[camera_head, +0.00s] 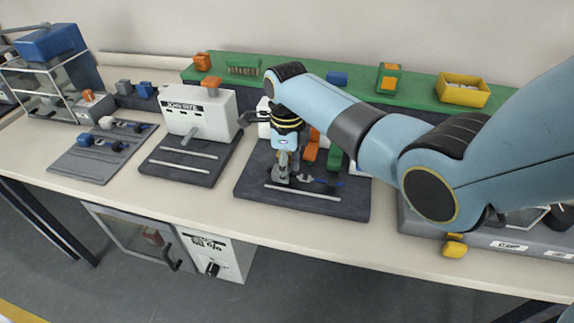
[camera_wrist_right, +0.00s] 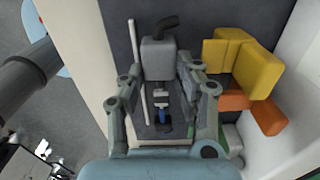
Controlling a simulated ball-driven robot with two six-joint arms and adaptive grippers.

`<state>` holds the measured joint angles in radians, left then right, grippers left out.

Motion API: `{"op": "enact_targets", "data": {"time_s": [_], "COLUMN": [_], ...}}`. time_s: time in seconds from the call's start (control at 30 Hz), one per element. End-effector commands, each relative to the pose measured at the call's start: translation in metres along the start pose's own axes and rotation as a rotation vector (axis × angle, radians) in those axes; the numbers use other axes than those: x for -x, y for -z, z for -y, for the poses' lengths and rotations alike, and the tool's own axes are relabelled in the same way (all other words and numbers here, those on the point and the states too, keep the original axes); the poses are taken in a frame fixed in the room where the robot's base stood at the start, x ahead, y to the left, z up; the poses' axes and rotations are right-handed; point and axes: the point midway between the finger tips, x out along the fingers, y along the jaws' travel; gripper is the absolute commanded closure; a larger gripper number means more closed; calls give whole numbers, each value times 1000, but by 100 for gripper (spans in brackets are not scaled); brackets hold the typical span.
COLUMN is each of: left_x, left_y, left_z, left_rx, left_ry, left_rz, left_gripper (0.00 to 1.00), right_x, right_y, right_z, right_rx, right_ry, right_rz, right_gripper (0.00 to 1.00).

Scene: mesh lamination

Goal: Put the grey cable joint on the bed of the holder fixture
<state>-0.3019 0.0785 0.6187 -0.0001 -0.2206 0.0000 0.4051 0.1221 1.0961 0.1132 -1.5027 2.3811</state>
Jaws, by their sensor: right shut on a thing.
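My right gripper (camera_head: 284,172) points down over a dark base plate (camera_head: 255,197) in the middle of the bench. In the right wrist view its two fingers (camera_wrist_right: 160,74) are on either side of a grey block (camera_wrist_right: 158,60), which appears to be the cable joint, with a dark stub at its top. A thin part with white and blue pieces (camera_wrist_right: 161,112) lies below it, between the fingers. The joint is small and partly hidden by the fingers in the head view. I cannot tell whether it touches the bed. My left gripper is not in view.
A pale rod (camera_head: 300,192) runs along the plate's front. Orange (camera_head: 311,146) and green (camera_head: 335,158) blocks stand close to the right of the gripper. A white machine (camera_head: 200,112) stands to the left. A yellow bin (camera_head: 463,90) sits on the green back shelf.

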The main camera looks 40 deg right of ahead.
Motion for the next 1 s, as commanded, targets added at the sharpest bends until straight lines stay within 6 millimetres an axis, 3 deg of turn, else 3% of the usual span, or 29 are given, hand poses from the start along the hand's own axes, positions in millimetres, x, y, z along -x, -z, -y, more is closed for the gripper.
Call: {"op": "enact_targets", "data": {"time_s": [0.27, 0.3, 0.37, 0.73, 1.0], "left_x": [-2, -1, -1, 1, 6], "left_y": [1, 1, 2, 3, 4], "left_z": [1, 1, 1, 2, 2], "left_rx": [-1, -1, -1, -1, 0], "left_ry": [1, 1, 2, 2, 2], "left_rz": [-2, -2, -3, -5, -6], "left_gripper": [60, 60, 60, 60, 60], "right_x": [-6, -6, -6, 3, 59], "right_y": [0, 0, 0, 0, -1], "right_z": [0, 0, 0, 1, 1], "right_rx": [0, 0, 0, 0, 0], "right_ry": [0, 0, 0, 3, 5], "right_rz": [0, 0, 0, 2, 3], "right_gripper": [100, 65, 58, 58, 58]}}
